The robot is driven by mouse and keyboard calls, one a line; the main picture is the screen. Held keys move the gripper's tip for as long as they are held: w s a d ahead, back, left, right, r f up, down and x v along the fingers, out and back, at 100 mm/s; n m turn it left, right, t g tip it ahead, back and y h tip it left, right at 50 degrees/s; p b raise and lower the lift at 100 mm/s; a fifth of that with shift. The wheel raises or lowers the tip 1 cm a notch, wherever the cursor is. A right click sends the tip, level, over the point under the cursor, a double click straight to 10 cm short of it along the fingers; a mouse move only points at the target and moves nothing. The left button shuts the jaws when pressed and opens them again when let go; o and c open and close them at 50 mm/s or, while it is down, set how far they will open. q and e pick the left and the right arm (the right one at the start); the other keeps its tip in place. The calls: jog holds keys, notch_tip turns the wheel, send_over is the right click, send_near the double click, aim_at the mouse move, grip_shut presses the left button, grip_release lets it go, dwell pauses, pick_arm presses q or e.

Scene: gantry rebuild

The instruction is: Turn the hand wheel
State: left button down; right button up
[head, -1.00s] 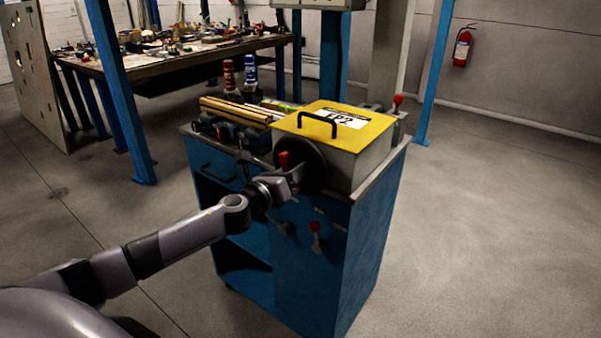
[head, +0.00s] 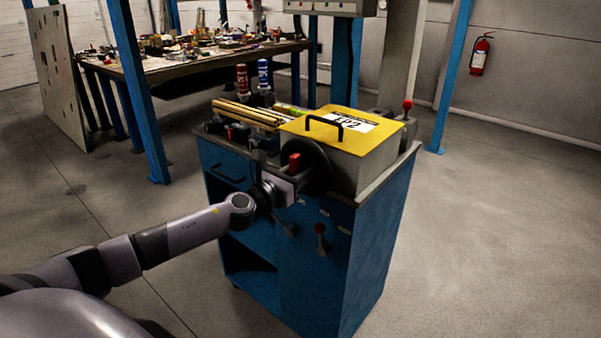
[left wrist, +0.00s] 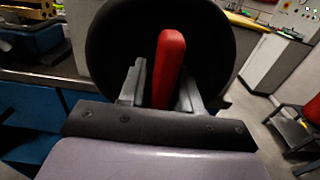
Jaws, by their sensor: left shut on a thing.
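The hand wheel (head: 318,168) is a dark round disc on the front of a grey box with a yellow lid (head: 345,130). Its red handle (head: 294,162) stands out from the wheel's face. In the left wrist view the black wheel (left wrist: 112,45) fills the upper middle and the red handle (left wrist: 169,62) rises between the fingers. My left gripper (head: 290,180) is shut on the red handle, with one finger on each side of it; it also shows in the left wrist view (left wrist: 160,88). The gripper hides part of the wheel's lower left. My right gripper is out of view.
A red and a blue bottle stand behind. A cluttered workbench (head: 170,66) is at the back left. Floor at the right is clear.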

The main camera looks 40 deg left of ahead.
pick_arm(q)
jog(key=c, duration=1)
grip_release()
jog(key=shift+c, duration=0.2)
jog(key=shift+s, duration=0.15)
jog(key=s, duration=0.7)
jog(key=shift+a+b, duration=0.25)
jog(key=shift+b, duration=0.2)
jog(key=shift+w, duration=0.1)
